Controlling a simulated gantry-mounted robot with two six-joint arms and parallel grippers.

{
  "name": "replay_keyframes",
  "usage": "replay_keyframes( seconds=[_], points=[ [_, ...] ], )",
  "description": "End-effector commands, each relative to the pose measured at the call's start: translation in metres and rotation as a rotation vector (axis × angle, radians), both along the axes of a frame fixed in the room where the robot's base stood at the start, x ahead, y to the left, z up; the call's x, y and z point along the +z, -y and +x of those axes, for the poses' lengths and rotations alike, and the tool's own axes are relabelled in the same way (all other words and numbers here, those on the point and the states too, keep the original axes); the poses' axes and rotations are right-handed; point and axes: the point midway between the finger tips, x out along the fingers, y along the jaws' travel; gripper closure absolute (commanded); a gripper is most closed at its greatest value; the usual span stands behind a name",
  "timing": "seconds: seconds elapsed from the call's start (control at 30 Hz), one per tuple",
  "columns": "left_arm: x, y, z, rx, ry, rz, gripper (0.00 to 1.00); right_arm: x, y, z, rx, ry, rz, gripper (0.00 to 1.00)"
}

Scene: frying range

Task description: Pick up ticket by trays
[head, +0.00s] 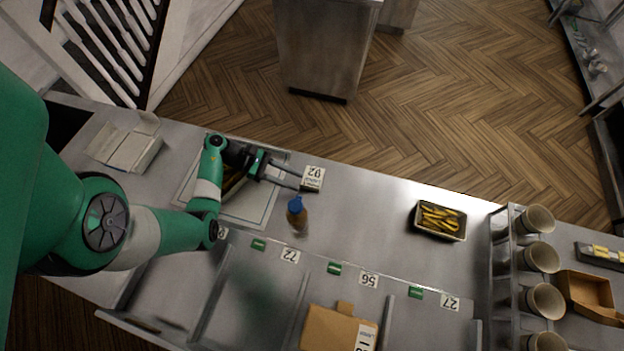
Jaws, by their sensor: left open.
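A small white ticket (313,177) with the printed number 92 sits on the steel counter, just right of the tray area. My left gripper (303,182) is open, with its dark fingers reaching right to the ticket. The fingertips are at the ticket's left edge; I cannot tell whether they touch it. A light tray (256,208) lies under my left arm and is partly hidden by it. My right gripper is not in view.
A bottle with a blue cap (297,212) stands close below the gripper. A black tray of fries (439,221) is to the right. Cups in a rack (537,219) stand farther right. Numbered bays line the front, one with a cardboard box (333,328). Counter between ticket and fries is clear.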

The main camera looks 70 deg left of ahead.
Motion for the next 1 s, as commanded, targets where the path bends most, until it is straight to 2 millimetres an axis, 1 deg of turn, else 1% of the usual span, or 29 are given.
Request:
replay_keyframes(
  seconds=[0.07, 0.13, 0.3, 0.4, 0.5, 0.67, 0.8, 0.9, 1.0],
  points=[
    [-0.001, 0.001, 0.002, 0.0, 0.0, 0.0, 0.59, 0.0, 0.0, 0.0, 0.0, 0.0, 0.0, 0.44],
    [-0.003, 0.005, 0.008, -0.003, 0.0, -0.002, 0.59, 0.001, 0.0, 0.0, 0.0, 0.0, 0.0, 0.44],
    [-0.015, 0.021, 0.032, -0.005, 0.0, -0.002, 0.59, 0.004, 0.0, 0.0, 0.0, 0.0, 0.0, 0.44],
    [-0.02, 0.027, 0.042, -0.004, 0.0, -0.002, 0.59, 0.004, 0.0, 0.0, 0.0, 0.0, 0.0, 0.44],
    [-0.022, 0.029, 0.045, 0.0, 0.0, 0.0, 0.59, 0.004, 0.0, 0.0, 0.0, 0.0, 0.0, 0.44],
    [-0.022, 0.028, 0.045, 0.001, 0.0, 0.0, 0.59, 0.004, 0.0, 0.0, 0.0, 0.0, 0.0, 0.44],
    [-0.022, 0.028, 0.045, 0.001, 0.001, 0.001, 0.85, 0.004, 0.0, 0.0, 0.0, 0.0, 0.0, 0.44],
    [-0.022, 0.028, 0.045, 0.001, 0.001, 0.001, 1.0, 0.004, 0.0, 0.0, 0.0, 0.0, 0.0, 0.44],
    [-0.022, 0.028, 0.045, 0.001, 0.001, 0.001, 1.0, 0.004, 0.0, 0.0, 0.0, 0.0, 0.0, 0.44]
  ],
)
